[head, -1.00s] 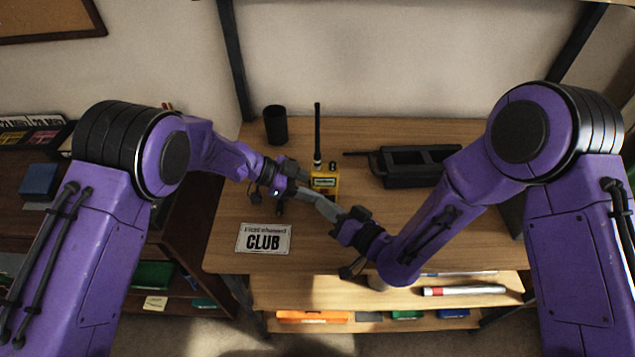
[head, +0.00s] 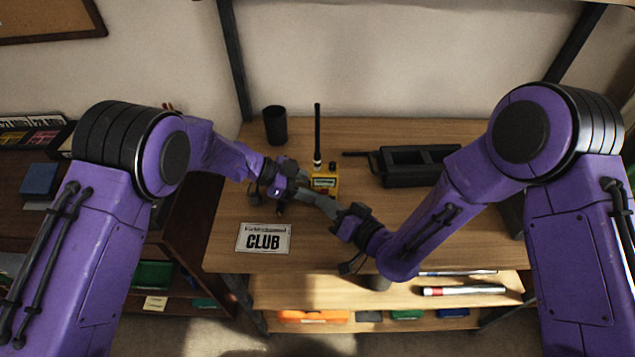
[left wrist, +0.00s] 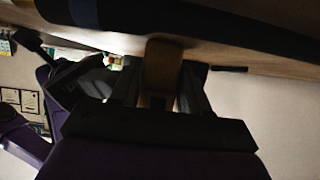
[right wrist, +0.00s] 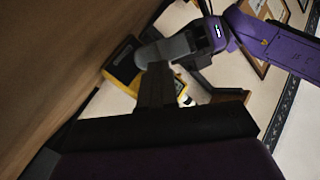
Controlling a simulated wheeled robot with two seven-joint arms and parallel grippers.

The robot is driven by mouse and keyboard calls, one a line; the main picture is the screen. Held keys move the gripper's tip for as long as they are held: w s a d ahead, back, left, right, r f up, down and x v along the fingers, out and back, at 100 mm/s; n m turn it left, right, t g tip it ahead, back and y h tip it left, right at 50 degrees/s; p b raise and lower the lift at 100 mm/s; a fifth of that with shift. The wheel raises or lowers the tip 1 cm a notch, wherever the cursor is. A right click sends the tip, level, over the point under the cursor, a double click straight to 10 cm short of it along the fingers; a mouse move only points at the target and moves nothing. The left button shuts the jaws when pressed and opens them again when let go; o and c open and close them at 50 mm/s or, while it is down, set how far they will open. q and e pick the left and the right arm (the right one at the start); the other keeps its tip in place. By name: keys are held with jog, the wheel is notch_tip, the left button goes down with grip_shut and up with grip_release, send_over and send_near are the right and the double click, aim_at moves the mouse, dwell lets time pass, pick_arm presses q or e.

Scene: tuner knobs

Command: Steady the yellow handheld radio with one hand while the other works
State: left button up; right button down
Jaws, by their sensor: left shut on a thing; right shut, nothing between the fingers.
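The yellow handheld radio (head: 324,181) stands upright on the desk, with its black antenna pointing up. It has a small display on its front. My left gripper (head: 305,184) is shut on the radio's body from the left. In the left wrist view a dim yellow-brown body (left wrist: 161,75) sits between the fingers. My right gripper (head: 326,203) is shut and empty, close in front of the radio. In the right wrist view the radio (right wrist: 184,98) is partly hidden behind my right fingers (right wrist: 153,82). I cannot tell whether those fingers touch it.
A black cup (head: 276,125) stands behind and left of the radio. A black cradle-like tray (head: 415,166) lies to the right. A white CLUB card (head: 263,239) lies at the front left. A lower shelf holds a marker-like tube (head: 464,290). The desk's front middle is clear.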

jog(key=shift+w+d+r, duration=0.1)
jog(key=shift+w+d, duration=0.1)
jog(key=shift+w, duration=0.4)
dwell(0.8)
jog(key=shift+s+a+f, duration=0.1)
jog(key=shift+s+f, duration=0.15)
jog(key=shift+s, duration=0.3)
jog(key=shift+s+f, duration=0.25)
jog(key=shift+s, duration=0.25)
jog(key=shift+s+a+r, duration=0.1)
jog(key=shift+s, duration=1.15)
jog(key=shift+s+a+r, duration=0.1)
jog(key=shift+s, duration=1.15)
jog(key=s, duration=0.3)
jog(key=shift+s+r, duration=0.15)
jog(key=shift+s, duration=0.1)
jog(key=shift+w+d, duration=0.15)
jog(key=shift+w, duration=4.3)
